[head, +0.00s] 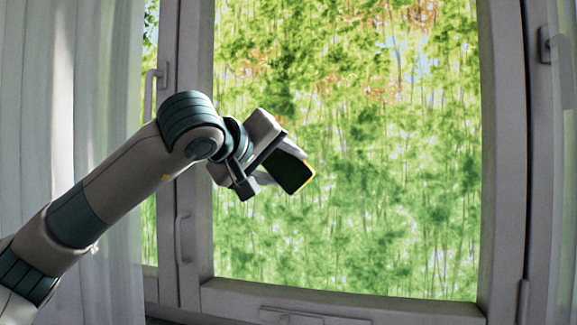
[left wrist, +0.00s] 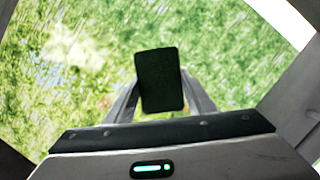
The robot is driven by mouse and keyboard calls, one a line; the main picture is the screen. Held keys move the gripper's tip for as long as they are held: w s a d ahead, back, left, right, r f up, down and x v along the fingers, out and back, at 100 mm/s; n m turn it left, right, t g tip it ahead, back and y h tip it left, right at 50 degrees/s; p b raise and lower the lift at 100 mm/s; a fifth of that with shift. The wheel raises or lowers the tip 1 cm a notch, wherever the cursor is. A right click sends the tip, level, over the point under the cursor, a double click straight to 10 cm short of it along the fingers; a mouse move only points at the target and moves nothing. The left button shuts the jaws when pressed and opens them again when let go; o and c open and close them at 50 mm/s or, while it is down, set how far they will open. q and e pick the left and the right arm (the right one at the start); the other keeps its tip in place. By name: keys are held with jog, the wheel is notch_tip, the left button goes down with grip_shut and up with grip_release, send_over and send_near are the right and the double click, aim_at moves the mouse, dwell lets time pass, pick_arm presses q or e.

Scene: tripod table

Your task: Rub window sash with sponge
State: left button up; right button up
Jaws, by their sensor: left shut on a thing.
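My left gripper (head: 262,180) is raised in front of the window and is shut on the sponge (head: 288,172). The sponge is dark green with a thin yellow edge, and it is tilted. In the left wrist view the sponge (left wrist: 160,80) is a dark block held between the two fingers (left wrist: 160,98). The window sash (head: 497,150) is a light grey frame around a large pane, and its lower rail (head: 340,302) runs along the bottom. The sponge appears over the pane, away from the right and lower rails. I cannot tell whether it touches the glass. My right gripper is not in view.
A pale curtain (head: 60,90) hangs at the left. Window handles stick out at the left (head: 181,238) and at the upper right (head: 546,45). Green foliage shows through the glass. The space in front of the right half of the pane is clear.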

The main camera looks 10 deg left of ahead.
pick_arm(q)
jog(key=shift+a, duration=1.05)
jog(key=shift+s, duration=0.1)
jog(key=shift+s+b, duration=0.6)
jog(key=shift+s, duration=0.9)
jog(key=shift+s+a+b, duration=0.1)
jog(key=shift+s+b, duration=0.2)
jog(key=shift+s, duration=1.15)
jog(key=shift+s+b, duration=0.4)
jog(key=shift+s, duration=1.1)
